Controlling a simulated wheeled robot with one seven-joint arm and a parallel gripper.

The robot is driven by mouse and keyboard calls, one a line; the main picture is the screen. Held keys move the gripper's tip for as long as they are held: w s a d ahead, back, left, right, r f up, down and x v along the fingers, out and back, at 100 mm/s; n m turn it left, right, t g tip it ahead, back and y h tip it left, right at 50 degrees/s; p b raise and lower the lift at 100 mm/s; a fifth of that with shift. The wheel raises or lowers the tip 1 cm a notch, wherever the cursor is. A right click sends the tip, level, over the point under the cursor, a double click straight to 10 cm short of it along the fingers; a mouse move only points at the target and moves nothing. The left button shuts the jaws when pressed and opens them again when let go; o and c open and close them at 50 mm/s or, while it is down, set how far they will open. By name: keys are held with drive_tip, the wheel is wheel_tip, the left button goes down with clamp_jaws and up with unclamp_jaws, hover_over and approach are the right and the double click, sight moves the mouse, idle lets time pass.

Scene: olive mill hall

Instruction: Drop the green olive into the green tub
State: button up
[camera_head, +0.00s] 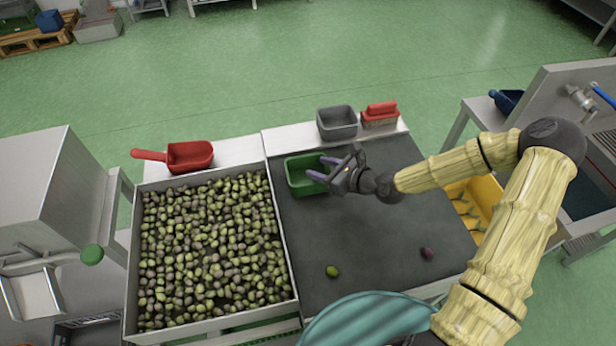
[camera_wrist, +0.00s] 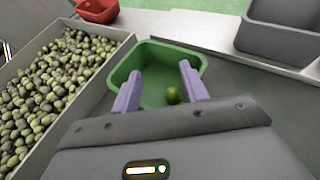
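The green tub (camera_head: 298,186) stands at the back left of the dark work surface. In the wrist view the same tub (camera_wrist: 150,57) lies beyond and below my fingers. My gripper (camera_head: 323,168) is at the tub's right side, with its purple fingers reaching over it. In the wrist view its fingers (camera_wrist: 160,85) are wide apart. A green olive (camera_wrist: 172,95) shows between them, nearer the right finger and clear of the left one, and appears to lie on the tub's floor. Another green olive (camera_head: 332,271) lies on the dark surface nearer the front.
A dark purple olive (camera_head: 427,253) lies at the front right of the surface. A large tray (camera_head: 133,255) full of olives stands to the left. A grey bin (camera_head: 337,124), a red brush (camera_head: 380,114) and a red scoop (camera_head: 188,156) lie along the back ledge. The middle surface is clear.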

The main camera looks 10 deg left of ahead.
drive_tip(key=shift+d, duration=0.1)
drive_tip(key=v, duration=1.7)
drive_tip(key=shift+r+p, duration=0.15)
drive_tip(key=shift+p, duration=0.3)
drive_tip(key=shift+s, duration=0.1)
idle(0.5)
